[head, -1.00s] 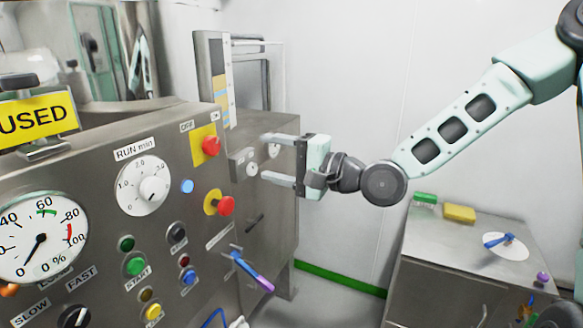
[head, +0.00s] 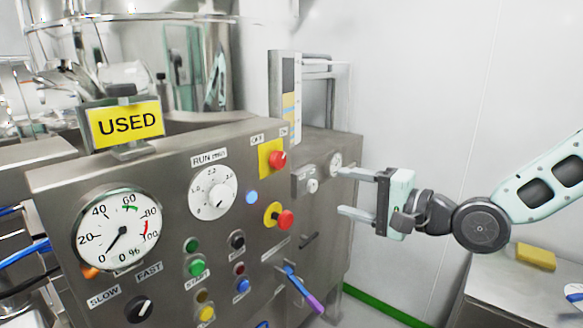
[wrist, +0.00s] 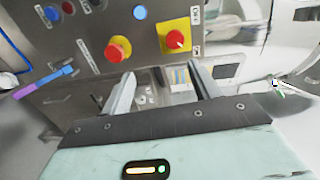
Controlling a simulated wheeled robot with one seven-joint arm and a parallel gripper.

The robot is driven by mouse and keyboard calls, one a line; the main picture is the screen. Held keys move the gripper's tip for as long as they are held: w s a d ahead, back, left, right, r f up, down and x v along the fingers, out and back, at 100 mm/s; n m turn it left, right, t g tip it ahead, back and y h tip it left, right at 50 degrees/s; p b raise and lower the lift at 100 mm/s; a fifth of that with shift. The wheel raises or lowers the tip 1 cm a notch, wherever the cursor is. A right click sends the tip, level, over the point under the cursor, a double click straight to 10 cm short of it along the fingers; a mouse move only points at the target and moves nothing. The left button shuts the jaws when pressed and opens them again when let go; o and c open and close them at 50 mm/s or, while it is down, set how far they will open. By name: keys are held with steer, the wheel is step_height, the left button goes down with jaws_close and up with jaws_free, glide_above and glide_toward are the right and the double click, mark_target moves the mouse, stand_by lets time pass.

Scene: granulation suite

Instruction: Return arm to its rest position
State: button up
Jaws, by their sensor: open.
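My gripper (head: 345,191) is open and empty in the head view, with its two fingers apart and pointing left toward the steel control cabinet (head: 60,190). It stands in front of the cabinet's right part, to the right of the two red knobs on yellow plates. In the wrist view my gripper (wrist: 160,90) shows both fingers spread with nothing between them. My arm reaches in from the right edge of the head view. I cannot tell the exact gap between the fingertips and the cabinet.
The upper red knob (head: 277,160) and lower red knob (head: 285,220) stick out from the panel. A blue-purple handle (head: 305,292) juts out below. A steel side cabinet with a yellow block (head: 536,257) stands at the lower right. White wall lies behind the arm.

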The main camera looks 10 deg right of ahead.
steer(key=s+a+f+n+g+h+b, duration=0.1)
steer(key=s+a+f+n+g+h, duration=0.15)
steer(key=s+f+n+g, duration=0.4)
steer(key=s+a+f+n+g+h+b, duration=0.1)
steer(key=s+a+f+n+h+b, duration=0.2)
steer(key=f, duration=0.7)
steer(key=s+d+n+g+h+b, duration=0.1)
steer(key=s+n+g+h, duration=0.1)
steer(key=s, duration=0.6)
steer(key=s+d+r+n+g+h+b, duration=0.1)
steer(key=s+n+h, duration=0.3)
steer(key=s, duration=0.5)
steer(key=shift+d+n+g, duration=0.35)
steer(key=shift+d+g, duration=0.3)
steer(key=shift+g, duration=0.1)
